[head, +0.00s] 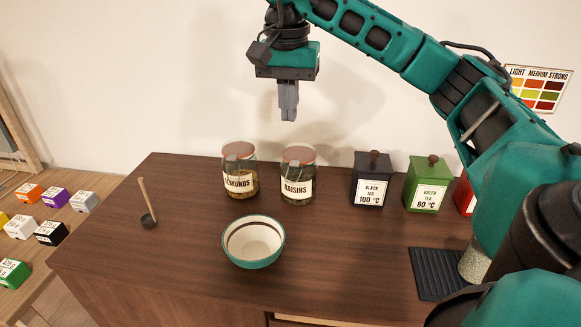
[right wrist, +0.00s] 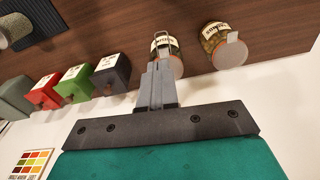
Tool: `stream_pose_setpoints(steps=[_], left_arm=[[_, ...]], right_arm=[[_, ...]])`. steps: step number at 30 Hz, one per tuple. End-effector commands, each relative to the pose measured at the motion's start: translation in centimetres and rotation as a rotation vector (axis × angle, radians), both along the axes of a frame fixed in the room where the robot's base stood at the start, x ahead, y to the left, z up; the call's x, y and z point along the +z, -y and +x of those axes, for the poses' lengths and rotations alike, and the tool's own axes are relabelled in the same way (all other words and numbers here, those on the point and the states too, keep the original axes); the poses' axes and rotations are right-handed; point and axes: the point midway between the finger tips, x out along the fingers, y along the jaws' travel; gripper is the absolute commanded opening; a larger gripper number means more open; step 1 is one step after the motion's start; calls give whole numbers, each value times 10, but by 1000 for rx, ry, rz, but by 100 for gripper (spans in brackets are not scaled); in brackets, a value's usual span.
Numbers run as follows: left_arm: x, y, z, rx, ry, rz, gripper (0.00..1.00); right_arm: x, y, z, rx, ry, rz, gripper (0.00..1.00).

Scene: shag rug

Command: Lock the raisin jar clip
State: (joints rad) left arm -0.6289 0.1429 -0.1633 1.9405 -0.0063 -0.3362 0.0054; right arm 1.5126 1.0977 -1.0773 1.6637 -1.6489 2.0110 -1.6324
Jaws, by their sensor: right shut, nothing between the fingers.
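The raisin jar (head: 298,188) stands upright on the dark wooden cabinet top, with a reddish lid and a white label. In the right wrist view the raisin jar (right wrist: 177,66) is partly hidden behind my fingers, and a thin wire loop (right wrist: 161,37) shows at its front. I cannot tell whether its clip is latched. My right gripper (head: 288,117) is shut and empty, pointing down above the raisin jar, apart from it. It also shows in the right wrist view (right wrist: 160,68). My left gripper is not in view.
The almond jar (head: 239,184) stands just left of the raisin jar. A bowl (head: 254,262) sits in front. Black (head: 370,183) and green (head: 424,184) tea boxes stand to the right. A scoop (head: 147,205) is at the left. The cabinet top (head: 190,205) is clear between them.

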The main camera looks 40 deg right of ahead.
Motion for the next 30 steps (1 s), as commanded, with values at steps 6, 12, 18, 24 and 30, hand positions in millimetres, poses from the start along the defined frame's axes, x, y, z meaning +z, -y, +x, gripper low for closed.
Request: stream_pose_setpoints(steps=[6, 12, 18, 24, 30], left_arm=[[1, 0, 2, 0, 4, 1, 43], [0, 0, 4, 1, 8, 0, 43], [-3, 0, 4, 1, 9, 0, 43], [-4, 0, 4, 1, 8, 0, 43], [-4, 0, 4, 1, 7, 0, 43]], right_arm=[[-1, 0, 0, 0, 0, 1, 0], [-18, 1, 1, 0, -4, 1, 0], [-58, 4, 2, 0, -6, 1, 0], [-99, 6, 4, 0, -4, 1, 0], [-128, 8, 5, 0, -2, 1, 0]])
